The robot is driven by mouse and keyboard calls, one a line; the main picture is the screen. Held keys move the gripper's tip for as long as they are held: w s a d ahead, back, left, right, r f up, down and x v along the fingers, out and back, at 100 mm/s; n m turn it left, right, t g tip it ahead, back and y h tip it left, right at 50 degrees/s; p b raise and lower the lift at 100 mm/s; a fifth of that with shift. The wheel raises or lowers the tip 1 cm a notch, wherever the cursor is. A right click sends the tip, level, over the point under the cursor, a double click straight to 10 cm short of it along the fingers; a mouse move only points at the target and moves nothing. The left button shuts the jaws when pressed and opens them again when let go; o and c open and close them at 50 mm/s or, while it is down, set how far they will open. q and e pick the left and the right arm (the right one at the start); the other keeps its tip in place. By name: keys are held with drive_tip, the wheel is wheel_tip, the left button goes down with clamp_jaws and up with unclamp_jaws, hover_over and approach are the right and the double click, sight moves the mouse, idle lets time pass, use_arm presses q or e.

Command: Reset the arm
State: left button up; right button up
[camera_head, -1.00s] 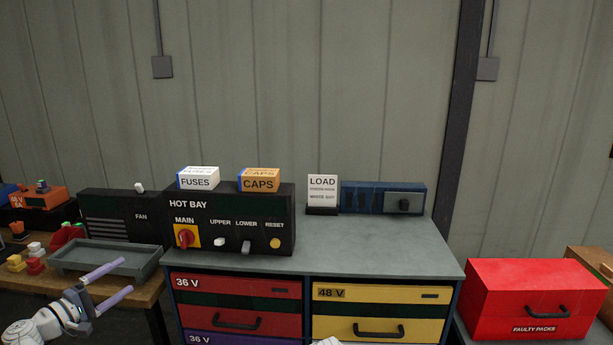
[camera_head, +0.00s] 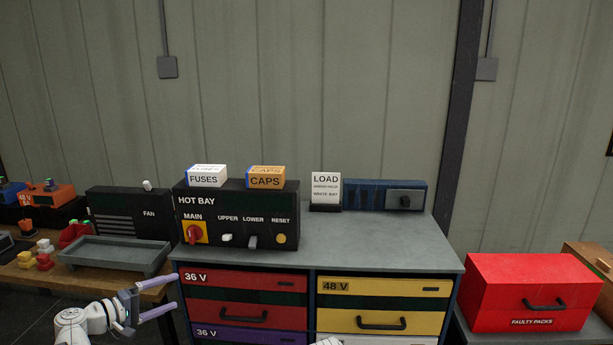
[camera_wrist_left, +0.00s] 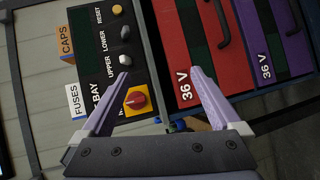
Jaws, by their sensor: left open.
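My left gripper (camera_head: 150,299) is at the lower left in the head view, low in front of the bench edge. Its two lilac fingers are spread apart with nothing between them. In the left wrist view the open fingers (camera_wrist_left: 160,100) point toward the hot bay panel (camera_wrist_left: 105,45) and the red 36 V drawer (camera_wrist_left: 185,50). The fingers are apart from the panel. A small white piece at the bottom edge of the head view may be part of my right arm; its gripper does not show.
The hot bay panel (camera_head: 236,214) stands on the grey cabinet (camera_head: 370,247), with fuses (camera_head: 206,177) and caps (camera_head: 264,178) boxes on top. A grey tray (camera_head: 113,254) sits on the wooden bench at left. A red faulty packs box (camera_head: 530,295) is at right. The cabinet top's front is clear.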

use_arm(q)
drive_tip(key=s+d+f+m+g, duration=0.2)
drive_tip(key=d+f+g, duration=0.1)
drive_tip(key=d, duration=0.4)
drive_tip(key=s+d+f+m+g+y+p, duration=0.1)
drive_tip(key=s+d+f+m+g, duration=0.15)
drive_tip(key=d, duration=0.45)
drive_tip(key=s+d+f+m+g, duration=0.2)
drive_tip(key=d+f+g, duration=0.15)
drive_tip(key=d, duration=0.45)
drive_tip(key=s+d+f+m+g+y+p, duration=0.1)
drive_tip(key=s+d+f+m+y, duration=0.1)
drive_tip(key=s, duration=0.5)
drive_tip(key=s+d+f+m+g+y, duration=0.2)
drive_tip(key=s+d+m+y, duration=0.3)
drive_tip(key=s+y, duration=0.3)
drive_tip(key=shift+s+d+f+p, duration=0.2)
drive_tip(key=shift+d+f+p, duration=0.15)
drive_tip(key=shift+d+f, duration=0.3)
